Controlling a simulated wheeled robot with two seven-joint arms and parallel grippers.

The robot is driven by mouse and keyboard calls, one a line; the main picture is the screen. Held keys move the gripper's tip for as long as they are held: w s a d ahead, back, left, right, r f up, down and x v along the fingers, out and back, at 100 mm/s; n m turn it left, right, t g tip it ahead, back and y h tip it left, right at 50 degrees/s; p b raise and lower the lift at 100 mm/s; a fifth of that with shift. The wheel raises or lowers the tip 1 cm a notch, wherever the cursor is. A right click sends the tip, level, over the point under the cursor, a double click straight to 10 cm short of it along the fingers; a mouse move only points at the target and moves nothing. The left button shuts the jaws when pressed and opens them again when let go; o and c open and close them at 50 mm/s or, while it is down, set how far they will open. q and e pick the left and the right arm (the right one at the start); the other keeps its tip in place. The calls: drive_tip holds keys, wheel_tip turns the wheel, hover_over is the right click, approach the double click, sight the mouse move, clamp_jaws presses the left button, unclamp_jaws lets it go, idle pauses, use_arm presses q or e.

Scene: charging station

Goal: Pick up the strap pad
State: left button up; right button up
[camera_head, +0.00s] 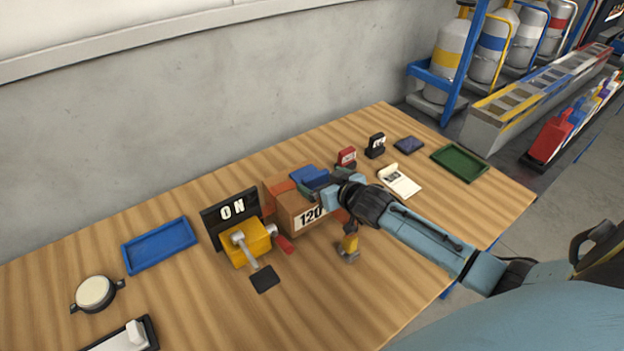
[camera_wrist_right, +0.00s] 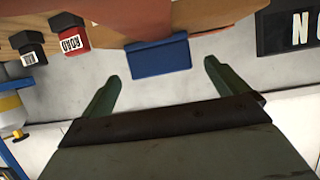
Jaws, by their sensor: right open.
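My right gripper (camera_head: 319,184) is over the box, beside the blue pad. In the wrist view the right gripper (camera_wrist_right: 164,75) is open, with nothing between its fingers. The arm hides part of the box and its contents. My left gripper is in neither view.
A blue tray (camera_head: 158,246) is farther left. Red (camera_head: 347,157) and black (camera_head: 376,146) tagged blocks and a green tray (camera_head: 460,163) are to the right.

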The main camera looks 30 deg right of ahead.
sight(318, 179)
drive_tip(key=shift+x, duration=2.3)
drive_tip(key=shift+s+a, duration=0.1)
drive_tip(key=shift+c, duration=0.5)
drive_tip(key=c, duration=1)
